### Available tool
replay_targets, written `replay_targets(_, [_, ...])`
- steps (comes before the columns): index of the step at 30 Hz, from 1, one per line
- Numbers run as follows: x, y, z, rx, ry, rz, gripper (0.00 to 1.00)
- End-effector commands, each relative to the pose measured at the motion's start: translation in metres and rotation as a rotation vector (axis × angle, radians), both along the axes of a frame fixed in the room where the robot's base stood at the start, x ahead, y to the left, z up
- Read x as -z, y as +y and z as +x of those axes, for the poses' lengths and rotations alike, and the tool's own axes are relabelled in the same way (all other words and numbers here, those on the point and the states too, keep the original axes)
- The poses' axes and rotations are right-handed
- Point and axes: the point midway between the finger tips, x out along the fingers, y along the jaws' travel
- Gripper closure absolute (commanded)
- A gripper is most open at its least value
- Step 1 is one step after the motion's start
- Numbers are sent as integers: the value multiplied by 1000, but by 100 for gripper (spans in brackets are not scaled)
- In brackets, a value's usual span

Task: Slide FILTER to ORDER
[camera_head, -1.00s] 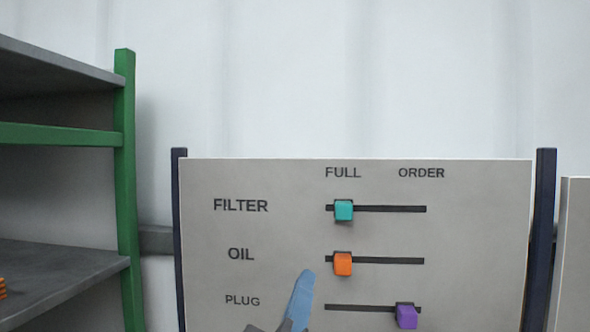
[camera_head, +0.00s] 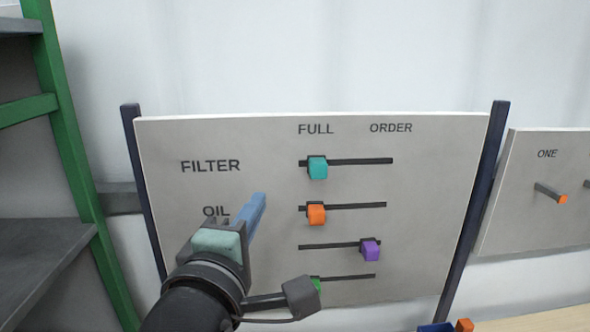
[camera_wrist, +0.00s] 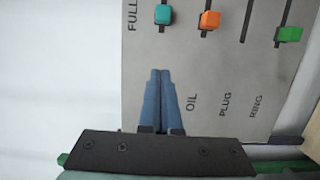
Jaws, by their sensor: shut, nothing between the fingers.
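The FILTER slider is a teal knob (camera_head: 318,167) at the left end of the top slot (camera_head: 360,161), under FULL; the ORDER label is above the slot's right end. In the wrist view the teal knob (camera_wrist: 162,15) is at the top, beyond the fingertips. My gripper (camera_head: 260,197) has its blue fingers shut together with nothing between them. It is to the left of and lower than the teal knob, in front of the OIL label, apart from the knob. In the wrist view my gripper (camera_wrist: 160,72) points towards the teal knob.
An orange knob (camera_head: 317,214) sits under FULL in the OIL row. A purple knob (camera_head: 371,250) is right along its slot. A green knob (camera_head: 316,285) is partly hidden by my arm. A green-posted shelf (camera_head: 75,160) stands left; another panel (camera_head: 545,215) with a peg stands right.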

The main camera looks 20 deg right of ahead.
Motion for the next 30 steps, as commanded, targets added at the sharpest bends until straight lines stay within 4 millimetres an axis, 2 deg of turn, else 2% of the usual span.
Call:
replay_targets(8, [-1,-6,10,2,0,0,100])
replay_targets(23, [-3,-50,86,0,-1,1,100])
replay_targets(30, [-2,-82,78,1,-2,3,100])
